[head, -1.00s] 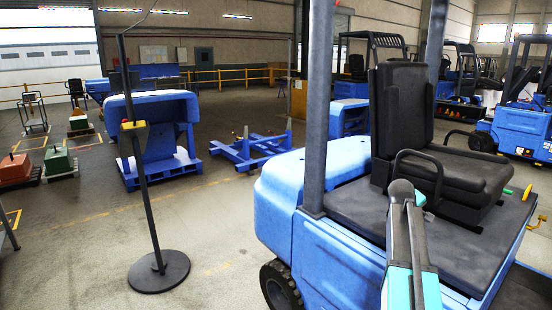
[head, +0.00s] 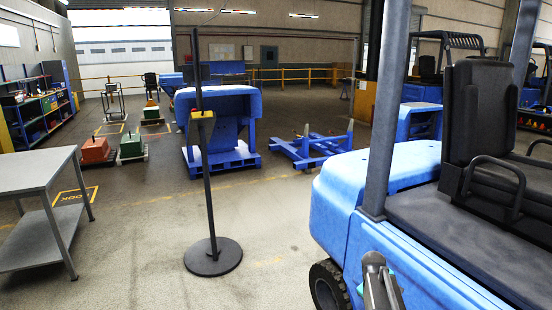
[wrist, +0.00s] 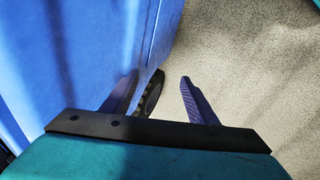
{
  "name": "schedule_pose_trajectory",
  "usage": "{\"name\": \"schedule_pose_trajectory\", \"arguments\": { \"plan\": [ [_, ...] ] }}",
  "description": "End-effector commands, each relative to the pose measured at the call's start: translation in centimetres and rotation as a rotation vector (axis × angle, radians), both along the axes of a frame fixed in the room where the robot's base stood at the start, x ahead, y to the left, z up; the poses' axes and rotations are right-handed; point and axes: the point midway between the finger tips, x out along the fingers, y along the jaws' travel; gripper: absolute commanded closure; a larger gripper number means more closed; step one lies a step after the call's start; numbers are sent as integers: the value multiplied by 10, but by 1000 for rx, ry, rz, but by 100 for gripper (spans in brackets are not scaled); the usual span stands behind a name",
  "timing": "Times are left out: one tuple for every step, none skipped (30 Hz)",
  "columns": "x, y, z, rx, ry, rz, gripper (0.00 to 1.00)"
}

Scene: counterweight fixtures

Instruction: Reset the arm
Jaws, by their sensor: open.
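My gripper (wrist: 158,82) shows in the wrist view with its two fingers apart. Nothing is held between them. It is beside the blue side of the forklift (wrist: 85,50), with the forklift's black wheel (wrist: 150,95) and the speckled floor beyond the fingers. In the head view, part of my arm (head: 377,280) shows at the bottom, in front of the blue forklift (head: 345,215). The gripper's fingers cannot be made out in the head view.
A black stand (head: 212,257) with a yellow box is left of the forklift. A grey table (head: 38,178) stands at the left. Blue counterweight (head: 215,105), blue frame (head: 315,150), red block (head: 95,150) and green block (head: 131,145) are behind. The floor between table and stand is clear.

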Motion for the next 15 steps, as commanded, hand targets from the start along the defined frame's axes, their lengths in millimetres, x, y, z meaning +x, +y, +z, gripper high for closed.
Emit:
{"name": "schedule_pose_trajectory", "arguments": {
  "plan": [
    [-13, 9, -19, 18, 21, -14, 47],
    [-19, 14, -28, 28, 32, -22, 47],
    [-28, 20, -41, 41, 46, -36, 47],
    [-34, 25, -50, 50, 58, -46, 47],
    [-41, 29, -59, 59, 68, -56, 47],
    [-50, 35, -71, 72, 84, -69, 47],
    [-57, 40, -80, 81, 96, -80, 47],
    [-65, 44, -89, 90, 108, -91, 47],
    [-74, 50, -100, 101, 123, -105, 47],
    [-82, 54, -108, 108, 135, -116, 47],
    [-89, 59, -116, 116, 147, -126, 47],
    [-99, 65, -127, 126, 163, -140, 47],
    [-107, 70, -134, 134, 175, -150, 47],
    [-115, 74, -142, 140, 187, -161, 47],
    [-125, 80, -152, 149, 204, -175, 47]
  ]
}}
